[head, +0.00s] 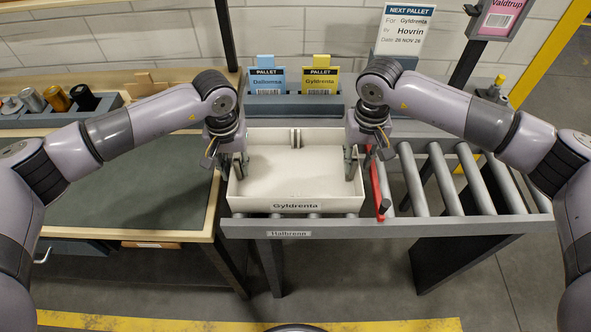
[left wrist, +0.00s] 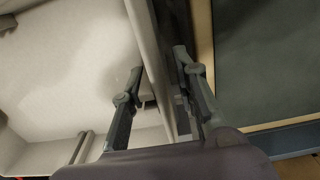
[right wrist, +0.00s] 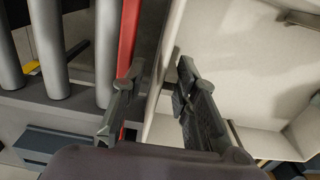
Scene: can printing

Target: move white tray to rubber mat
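The white tray (head: 295,204), labelled Gyldrenta and empty, sits on the left end of the roller conveyor. The dark rubber mat (head: 130,185) lies bare on the workbench to its left. My left gripper (head: 234,170) is at the tray's left wall. In the left wrist view its open fingers (left wrist: 158,85) straddle the wall, one inside the tray (left wrist: 60,70) and one outside. My right gripper (head: 359,165) is at the right wall. In the right wrist view its open fingers (right wrist: 160,78) stand on either side of the wall, with gaps. The mat's edge shows in the left wrist view (left wrist: 270,65).
A red bar (head: 380,190) stands on the conveyor just right of the tray. Bare rollers (head: 450,180) continue to the right. A wooden rim (head: 212,205) edges the workbench beside the conveyor. Blue and yellow pallet cards (head: 266,82) stand behind the tray. Cans (head: 57,98) sit in a holder at back left.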

